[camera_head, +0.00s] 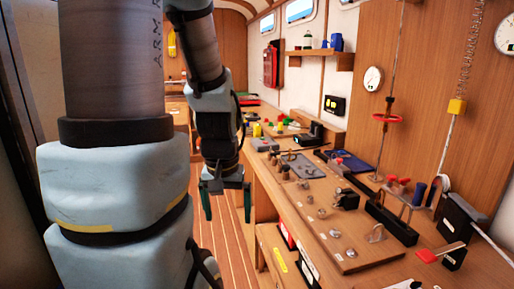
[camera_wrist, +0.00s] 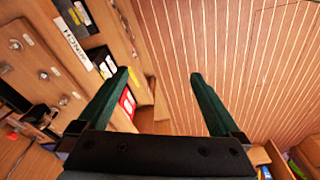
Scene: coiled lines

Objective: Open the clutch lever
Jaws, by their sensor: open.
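My gripper (camera_head: 227,207) hangs pointing down over the floor, left of the workbench, with its two green fingers spread. In the wrist view my gripper (camera_wrist: 160,76) is open and empty, with planked floor beyond its fingers. No lever is labelled clearly as the clutch lever. A lever with a red grip (camera_head: 427,256) sticks out of a black box at the bench's right side. A blue-handled lever (camera_head: 418,194) stands farther back, near the wall. My gripper is well apart from both, and I cannot tell which one is the clutch lever.
The long wooden workbench (camera_head: 345,262) carries a board with metal knobs, black boxes and small coloured parts. A chain with a yellow block (camera_head: 457,107) hangs at the right. A red wheel (camera_head: 387,118) sits on a vertical rod. The planked floor (camera_wrist: 240,50) is clear.

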